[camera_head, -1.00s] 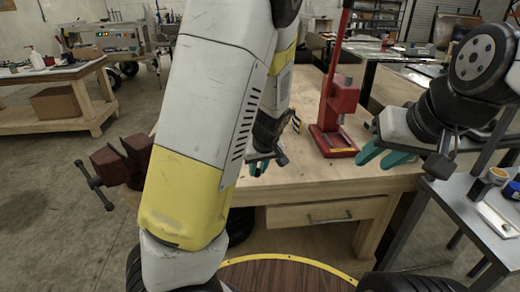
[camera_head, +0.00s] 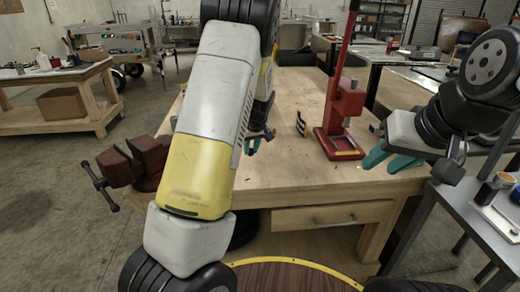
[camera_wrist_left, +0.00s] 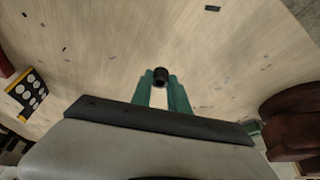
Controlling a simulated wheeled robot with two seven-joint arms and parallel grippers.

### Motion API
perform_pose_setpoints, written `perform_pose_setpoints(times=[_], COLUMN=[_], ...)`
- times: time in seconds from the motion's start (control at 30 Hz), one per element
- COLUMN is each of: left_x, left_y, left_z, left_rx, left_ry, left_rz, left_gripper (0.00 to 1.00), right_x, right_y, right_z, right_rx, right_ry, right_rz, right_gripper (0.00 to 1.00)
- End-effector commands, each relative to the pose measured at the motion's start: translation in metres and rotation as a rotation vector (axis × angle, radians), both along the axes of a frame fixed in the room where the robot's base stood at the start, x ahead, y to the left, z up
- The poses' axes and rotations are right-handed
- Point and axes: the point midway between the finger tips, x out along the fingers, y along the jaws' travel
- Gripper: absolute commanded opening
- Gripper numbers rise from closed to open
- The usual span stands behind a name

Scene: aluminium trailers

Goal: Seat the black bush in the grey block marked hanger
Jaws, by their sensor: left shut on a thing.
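The black bush (camera_wrist_left: 160,76) is between the green fingertips of my left gripper (camera_wrist_left: 161,84) in the left wrist view, held over the wooden bench top. In the head view my left gripper (camera_head: 253,143) is mostly hidden behind my own left arm, and the bush cannot be made out there. My right gripper (camera_head: 390,160) is over the right part of the bench, its teal fingers apart with nothing seen between them. I cannot make out a grey block marked hanger in either view.
A red press (camera_head: 340,125) stands on the wooden bench (camera_head: 300,175). A small yellow-and-black marked board (camera_head: 301,123) stands left of it and also shows in the wrist view (camera_wrist_left: 27,92). A dark red vise (camera_head: 140,160) is at the bench's left. A grey side table (camera_head: 465,205) is right.

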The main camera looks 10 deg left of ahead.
Motion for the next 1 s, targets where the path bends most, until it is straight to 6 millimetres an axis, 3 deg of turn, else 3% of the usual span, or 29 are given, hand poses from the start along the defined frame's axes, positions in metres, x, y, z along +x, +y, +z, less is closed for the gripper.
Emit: perform_pose_setpoints(times=[0.2,0.57,0.6,0.7,1.0], left_x=[-0.001,0.0,0.0,0.0,0.0], left_y=[0.001,0.0,0.0,0.0,0.0], left_z=[-0.033,-0.038,-0.039,-0.038,-0.037], left_rx=[0.002,0.001,0.001,0.001,0.001], left_ry=[0.002,0.0,0.0,-0.001,-0.001], left_rz=[0.001,0.0,0.0,0.0,0.0], left_gripper=[0.0,0.0,0.23,0.42,0.43], right_x=[0.0,0.0,0.0,0.0,0.0], right_y=[0.0,0.0,0.0,0.0,0.0], right_z=[0.0,0.0,0.0,0.0,0.0], right_rx=[0.0,0.0,0.0,0.0,0.0], right_ry=[0.0,0.0,0.0,0.0,0.0], right_rz=[0.0,0.0,0.0,0.0,0.0], right_gripper=[0.36,0.36,0.36,0.36,0.36])
